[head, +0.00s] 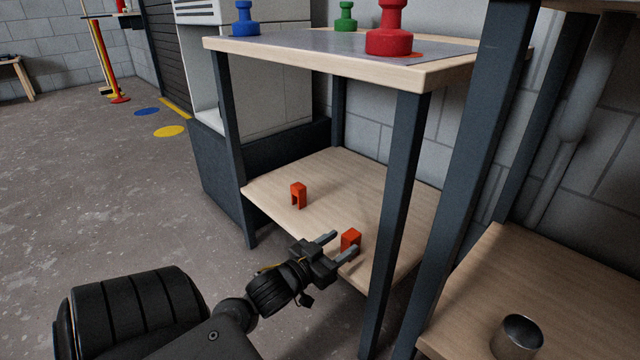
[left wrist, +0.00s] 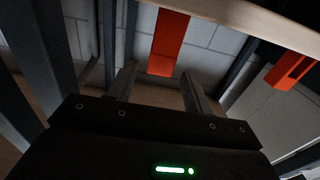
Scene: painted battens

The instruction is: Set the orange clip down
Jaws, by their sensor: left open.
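Two orange clips stand on the lower wooden shelf (head: 330,185). One orange clip (head: 350,238) is near the shelf's front edge, right at my left gripper (head: 344,243). My left gripper is open, its two fingers reaching to either side of this clip. In the left wrist view this clip (left wrist: 170,42) shows beyond and between the fingertips (left wrist: 158,70), with gaps visible at both sides. The other orange clip (head: 298,193) stands apart, farther left on the shelf; it also shows in the left wrist view (left wrist: 294,71). My right gripper is not in view.
Dark posts (head: 400,170) frame the shelf. The upper shelf (head: 330,52) holds a blue (head: 243,20), a green (head: 346,18) and a red (head: 389,30) peg-shaped piece. A metal cup (head: 517,338) stands on another wooden shelf at lower right. The lower shelf's back is clear.

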